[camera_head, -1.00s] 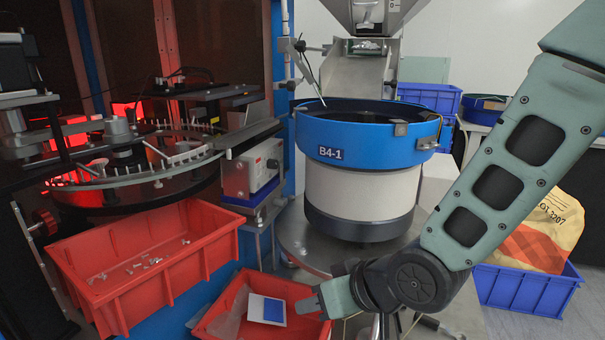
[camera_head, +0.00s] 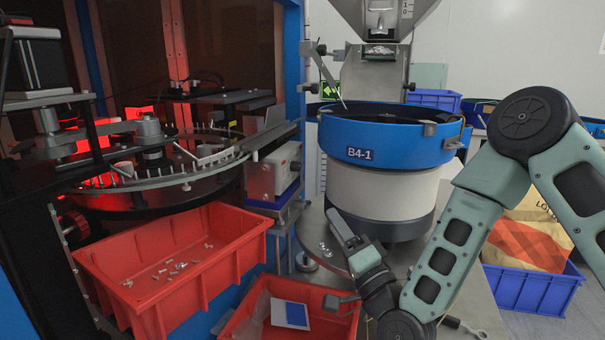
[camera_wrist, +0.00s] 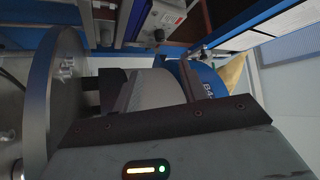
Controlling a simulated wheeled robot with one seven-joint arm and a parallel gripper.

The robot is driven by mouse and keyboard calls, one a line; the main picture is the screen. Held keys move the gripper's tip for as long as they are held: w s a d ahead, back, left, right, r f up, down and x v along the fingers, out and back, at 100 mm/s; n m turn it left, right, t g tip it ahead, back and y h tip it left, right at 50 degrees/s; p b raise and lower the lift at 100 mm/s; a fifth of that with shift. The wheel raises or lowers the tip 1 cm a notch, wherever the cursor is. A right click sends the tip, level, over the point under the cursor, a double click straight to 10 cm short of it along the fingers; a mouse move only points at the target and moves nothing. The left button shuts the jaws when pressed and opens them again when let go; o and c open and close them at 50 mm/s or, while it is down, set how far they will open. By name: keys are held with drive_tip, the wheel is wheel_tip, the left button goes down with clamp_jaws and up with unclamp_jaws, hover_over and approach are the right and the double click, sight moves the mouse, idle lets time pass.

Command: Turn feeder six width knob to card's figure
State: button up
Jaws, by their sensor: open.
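The blue bowl feeder (camera_head: 395,150), labelled B4-1, stands on a round steel plate. It shows sideways in the wrist view (camera_wrist: 207,82). A grey control box (camera_head: 272,172) is mounted left of it; a dark knob shows on this box in the wrist view (camera_wrist: 159,35). No label reading six and no readable figure show, so I cannot tell which knob is the width knob. A white-and-blue card (camera_head: 292,314) lies in the lower red bin. My gripper (camera_head: 338,262) is open and empty, in front of the feeder's base and apart from the control box.
The lower red bin (camera_head: 345,325) is beneath my gripper. A blue crate (camera_head: 535,288) with a sack is at right.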

sight(300, 169)
drive_tip(key=p+x, duration=0.3)
drive_tip(key=x, duration=1.2)
drive_tip(key=shift+w+a+r+p, duration=0.2)
drive_tip(key=shift+w+p, duration=0.05)
drive_tip(key=shift+p, duration=0.15)
clamp_jaws()
